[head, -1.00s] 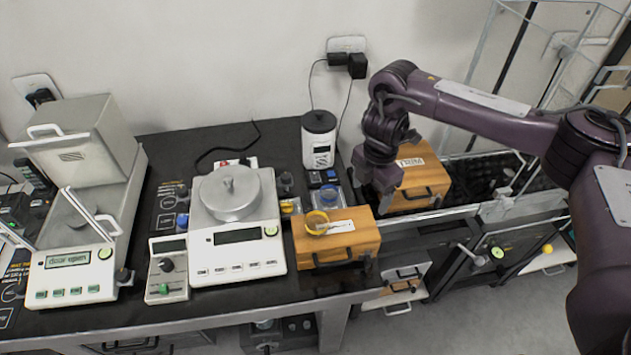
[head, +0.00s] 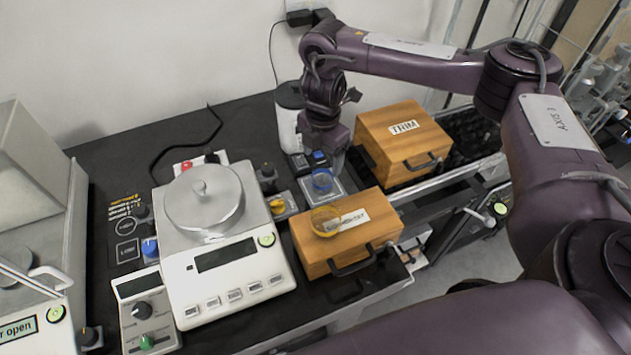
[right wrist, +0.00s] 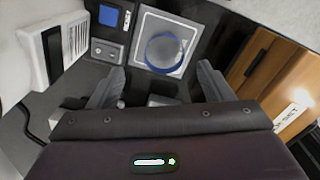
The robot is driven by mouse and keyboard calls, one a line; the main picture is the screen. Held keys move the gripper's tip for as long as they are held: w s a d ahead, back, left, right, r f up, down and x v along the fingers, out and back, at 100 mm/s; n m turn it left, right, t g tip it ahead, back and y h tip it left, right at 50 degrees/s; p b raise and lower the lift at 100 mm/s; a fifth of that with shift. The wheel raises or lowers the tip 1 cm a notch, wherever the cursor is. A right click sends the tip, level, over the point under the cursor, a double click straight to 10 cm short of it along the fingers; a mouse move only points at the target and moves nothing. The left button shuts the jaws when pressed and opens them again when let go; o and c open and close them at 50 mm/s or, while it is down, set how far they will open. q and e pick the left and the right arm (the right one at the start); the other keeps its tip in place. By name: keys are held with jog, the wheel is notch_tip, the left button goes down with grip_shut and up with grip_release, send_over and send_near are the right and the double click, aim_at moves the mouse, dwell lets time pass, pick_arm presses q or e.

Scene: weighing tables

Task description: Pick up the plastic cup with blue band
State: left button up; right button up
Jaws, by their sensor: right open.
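The plastic cup with a blue band (head: 322,182) stands upright on a small light square plate (head: 336,192) on the black bench, behind the front wooden box. In the right wrist view the cup (right wrist: 165,52) appears just beyond the fingertips, between their lines. My right gripper (head: 326,152) is open and empty, pointing down just behind the cup in the head view. Its two fingers (right wrist: 160,76) show spread apart in the right wrist view, not touching the cup. My left gripper is not in view.
A cup with a yellow band (head: 325,220) stands on the front wooden box (head: 310,255). A second wooden box (head: 385,140) is to the right. A balance (head: 232,262) is at left, a white container (head: 288,125) behind. Small blocks lie close to the cup's left.

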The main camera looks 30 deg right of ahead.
aim_at(322, 179)
jog(key=f, duration=0.2)
jog(key=f+b, duration=0.1)
jog(key=f, duration=0.2)
jog(key=f+b, duration=0.1)
jog(key=f, duration=0.1)
jog(key=shift+s+a+f, duration=0.1)
jog(key=shift+s+f, duration=0.2)
jog(key=shift+s, duration=0.05)
jog(key=shift+w+f, duration=0.1)
jog(key=shift+f, duration=0.2)
jog(key=shift+r, duration=0.1)
jog(key=c, duration=1.1)
